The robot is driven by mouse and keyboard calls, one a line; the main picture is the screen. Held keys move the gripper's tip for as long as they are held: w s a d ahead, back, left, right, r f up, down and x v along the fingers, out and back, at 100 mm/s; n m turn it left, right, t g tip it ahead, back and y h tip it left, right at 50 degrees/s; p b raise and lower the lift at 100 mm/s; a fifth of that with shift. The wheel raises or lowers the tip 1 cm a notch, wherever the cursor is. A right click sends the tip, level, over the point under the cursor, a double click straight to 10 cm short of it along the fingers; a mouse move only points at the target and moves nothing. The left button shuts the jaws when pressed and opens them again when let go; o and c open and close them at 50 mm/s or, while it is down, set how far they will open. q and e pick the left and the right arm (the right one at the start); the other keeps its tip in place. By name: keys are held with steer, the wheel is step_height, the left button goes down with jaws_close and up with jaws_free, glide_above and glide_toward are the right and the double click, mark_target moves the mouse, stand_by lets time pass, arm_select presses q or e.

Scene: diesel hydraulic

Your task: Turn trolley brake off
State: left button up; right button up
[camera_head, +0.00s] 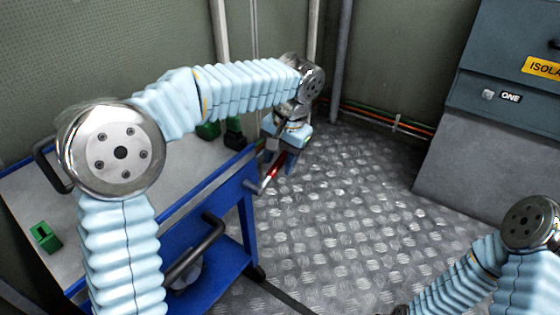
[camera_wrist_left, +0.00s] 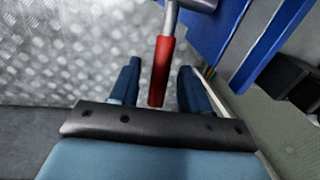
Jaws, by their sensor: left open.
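The blue trolley (camera_head: 228,203) stands at the left in the head view, partly hidden behind my left arm. Its brake lever, with a red grip (camera_head: 274,167), sticks out at the trolley's far right corner. In the left wrist view the red grip (camera_wrist_left: 161,72) hangs from a grey metal shaft and lies between the two blue fingers. My left gripper (camera_head: 282,160) is open around the red grip, with a gap on each side; it also shows in the left wrist view (camera_wrist_left: 157,88). My right gripper is out of view; only part of the right arm shows at lower right.
Green items (camera_head: 233,132) and a small green block (camera_head: 45,236) sit on the trolley top. A black handle (camera_head: 196,250) juts from the trolley's near side. A grey-blue cabinet (camera_head: 490,140) stands at right. The tread-plate floor (camera_head: 345,215) between is clear.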

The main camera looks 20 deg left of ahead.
arm_select(q)
steer(key=shift+c, duration=0.3)
jaws_close()
